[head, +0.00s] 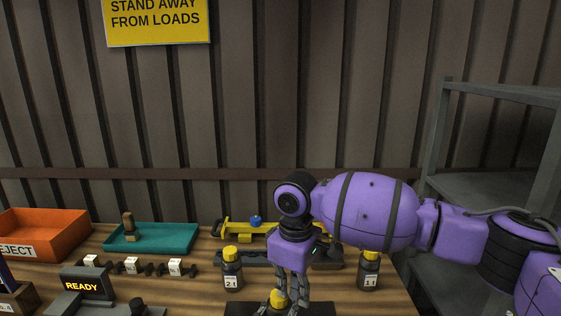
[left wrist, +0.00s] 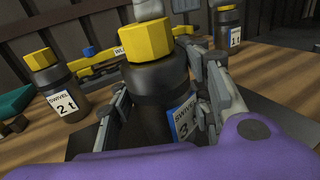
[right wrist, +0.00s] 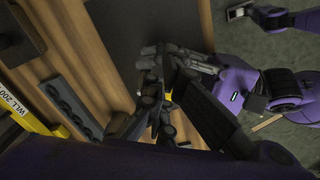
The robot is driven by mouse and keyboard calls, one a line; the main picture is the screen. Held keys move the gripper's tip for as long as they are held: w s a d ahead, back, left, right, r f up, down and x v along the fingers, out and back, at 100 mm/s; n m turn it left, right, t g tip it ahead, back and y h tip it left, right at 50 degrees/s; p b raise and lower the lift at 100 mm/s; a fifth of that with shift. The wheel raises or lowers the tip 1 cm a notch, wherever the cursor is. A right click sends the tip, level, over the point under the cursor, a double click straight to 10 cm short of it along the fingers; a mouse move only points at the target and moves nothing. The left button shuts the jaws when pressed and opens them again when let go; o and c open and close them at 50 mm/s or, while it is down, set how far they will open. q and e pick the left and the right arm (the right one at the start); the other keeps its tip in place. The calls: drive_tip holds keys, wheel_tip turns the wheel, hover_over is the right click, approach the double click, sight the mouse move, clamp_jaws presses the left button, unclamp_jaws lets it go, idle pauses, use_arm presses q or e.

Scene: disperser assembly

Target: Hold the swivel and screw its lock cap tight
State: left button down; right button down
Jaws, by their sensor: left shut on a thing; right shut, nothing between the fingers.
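The swivel (left wrist: 148,95) is a dark bottle-shaped body with a blue-edged "SWIVEL 3 t" label. It stands roughly upright between the fingers of my left gripper (left wrist: 165,88), which is shut on it. Its yellow lock cap (left wrist: 146,42) sits on top; in the head view the cap (head: 278,299) shows at the bottom edge. My right gripper (head: 288,286) points down at the cap, its fingers shut and empty. Grey parts at the top of the left wrist view look like its fingertips, just above the cap. In the right wrist view the fingers (right wrist: 160,90) hide most of the cap.
Swivels labelled 2 t (head: 232,272) and 1 t (head: 369,272) stand left and right. Behind are a yellow beam (head: 245,231), a teal tray (head: 150,240) and an orange reject bin (head: 45,232). A READY display (head: 82,286) stands front left; a grey shelf (head: 490,185) is right.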

drive_tip(key=shift+s+a+f, duration=0.4)
drive_tip(key=shift+f, duration=0.2)
drive_tip(key=shift+w+r, duration=0.15)
idle(0.4)
drive_tip(key=shift+d+r, duration=0.1)
drive_tip(key=shift+d, duration=0.1)
wheel_tip(320, 180, up, 6)
drive_tip(key=shift+s+d, duration=0.15)
drive_tip(key=shift+s, duration=0.1)
idle(0.4)
drive_tip(key=shift+r, duration=0.15)
wheel_tip(320, 180, down, 6)
drive_tip(key=w, duration=0.1)
drive_tip(key=shift+d, duration=0.2)
idle(0.6)
